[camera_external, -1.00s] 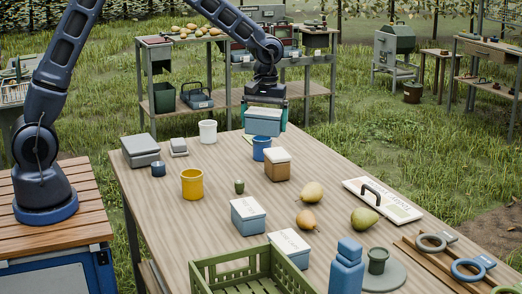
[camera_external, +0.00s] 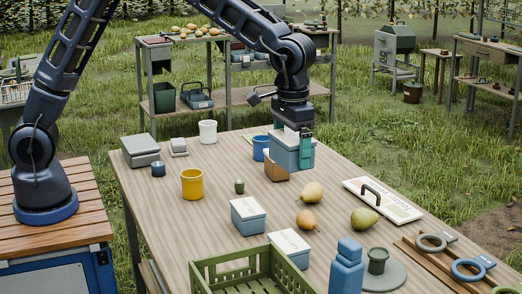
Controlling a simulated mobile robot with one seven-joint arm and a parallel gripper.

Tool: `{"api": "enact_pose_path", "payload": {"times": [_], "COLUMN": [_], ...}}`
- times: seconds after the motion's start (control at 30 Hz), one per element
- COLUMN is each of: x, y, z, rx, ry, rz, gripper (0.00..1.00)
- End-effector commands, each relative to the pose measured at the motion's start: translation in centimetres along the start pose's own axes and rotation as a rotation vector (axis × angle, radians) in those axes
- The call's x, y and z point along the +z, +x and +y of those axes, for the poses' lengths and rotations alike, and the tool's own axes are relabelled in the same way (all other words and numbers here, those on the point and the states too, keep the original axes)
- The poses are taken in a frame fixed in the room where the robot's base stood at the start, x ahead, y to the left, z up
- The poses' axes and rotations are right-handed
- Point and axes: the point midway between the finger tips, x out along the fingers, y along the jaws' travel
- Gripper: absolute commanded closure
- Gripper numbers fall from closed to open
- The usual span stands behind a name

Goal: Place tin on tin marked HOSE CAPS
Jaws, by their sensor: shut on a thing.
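My gripper (camera_external: 292,129) is shut on a blue-grey tin (camera_external: 291,155) with a paler lid and holds it up over the far part of the table. The held tin hides much of a brown box (camera_external: 276,175) and part of a blue cup (camera_external: 260,148) from this camera. Two similar blue tins with white-labelled lids stand nearer the camera: one at mid-table (camera_external: 248,219) and one beside the green crate (camera_external: 290,246). The lettering on their labels is too small to read, so I cannot tell which is marked HOSE CAPS.
Pears (camera_external: 312,192) lie right of the tins. A yellow cup (camera_external: 192,184) and a small green cup (camera_external: 239,186) stand to the left. The green crate (camera_external: 228,263) and a blue bottle (camera_external: 347,266) are at the front. Bare tabletop lies left of the mid-table tin.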

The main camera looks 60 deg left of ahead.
Motion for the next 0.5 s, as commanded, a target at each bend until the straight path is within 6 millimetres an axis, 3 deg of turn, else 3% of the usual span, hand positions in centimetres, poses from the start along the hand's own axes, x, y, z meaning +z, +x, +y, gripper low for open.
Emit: {"api": "enact_pose_path", "payload": {"times": [0.17,0.5], "x": [0.1,0.1], "y": [2.5,10.0], "z": [0.1,0.1], "rx": [-0.001,0.0], "ry": [0.007,0.006], "rz": [-0.002,-0.003], "gripper": [0.35,0.35]}}
